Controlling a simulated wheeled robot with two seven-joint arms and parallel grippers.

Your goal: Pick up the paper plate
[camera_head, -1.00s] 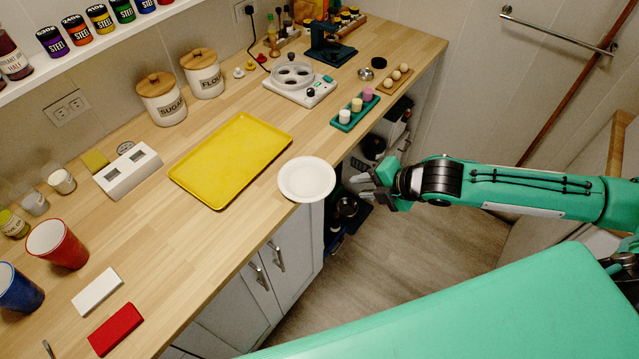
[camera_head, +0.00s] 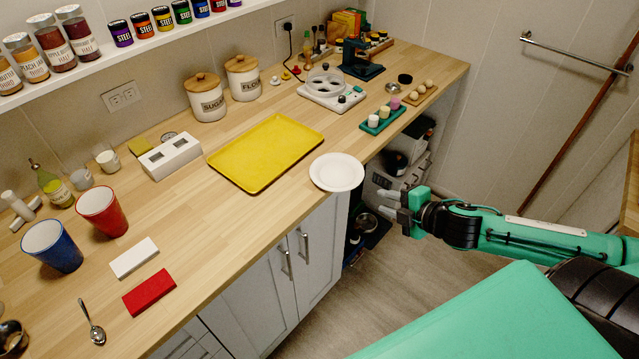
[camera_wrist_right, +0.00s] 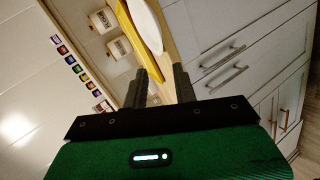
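The white paper plate (camera_head: 337,172) lies on the wooden counter at its front edge, just right of the yellow tray. It also shows in the right wrist view (camera_wrist_right: 146,24), ahead of the fingers. My right gripper (camera_head: 384,204) is off the counter's front edge, to the right of and below the plate in the head view, apart from it. Its two fingers (camera_wrist_right: 160,84) are spread with nothing between them. My left gripper is not in view.
The yellow tray (camera_head: 266,152) lies beside the plate. A green holder with small cups (camera_head: 383,117) and a white device (camera_head: 331,92) stand further back. Cups, a white block and a red block (camera_head: 149,293) are at the left. Cabinet doors (camera_head: 309,249) drop below the counter edge.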

